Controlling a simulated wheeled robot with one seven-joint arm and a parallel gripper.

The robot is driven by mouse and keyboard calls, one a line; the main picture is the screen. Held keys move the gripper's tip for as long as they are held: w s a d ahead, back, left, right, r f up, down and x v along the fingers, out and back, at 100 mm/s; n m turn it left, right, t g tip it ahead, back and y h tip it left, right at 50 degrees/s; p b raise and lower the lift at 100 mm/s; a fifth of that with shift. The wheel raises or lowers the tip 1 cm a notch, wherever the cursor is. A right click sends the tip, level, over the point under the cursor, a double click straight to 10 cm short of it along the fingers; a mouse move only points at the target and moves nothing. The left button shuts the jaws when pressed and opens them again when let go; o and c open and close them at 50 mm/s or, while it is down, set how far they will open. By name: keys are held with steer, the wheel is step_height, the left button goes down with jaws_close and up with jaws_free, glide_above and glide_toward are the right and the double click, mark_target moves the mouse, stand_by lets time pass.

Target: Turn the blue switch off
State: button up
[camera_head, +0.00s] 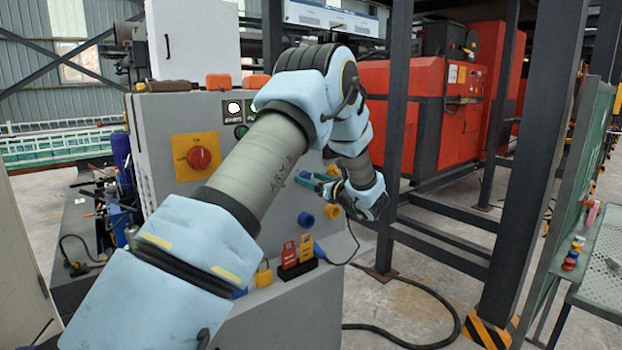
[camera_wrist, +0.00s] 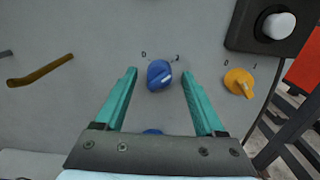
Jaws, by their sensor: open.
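The blue switch (camera_wrist: 159,75) is a round knob with a raised grip on the grey panel, with a 0 mark at its upper left and a 1 mark at its upper right. Its grip seems to lean toward the 1, though this is hard to tell. My gripper (camera_wrist: 160,73) is open, with one teal finger on each side of the knob and a gap on both sides. In the head view my gripper (camera_head: 314,182) is at the panel's right part, and a blue knob (camera_head: 305,175) shows by its fingertips. A second blue knob (camera_wrist: 152,132) is mostly hidden behind the gripper body.
A yellow switch (camera_wrist: 239,83) sits right of my right finger. A black box with a white button (camera_wrist: 279,25) is at the upper right.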

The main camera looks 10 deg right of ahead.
steer(key=shift+c, duration=0.3)
jaws_close()
stand_by(0.3)
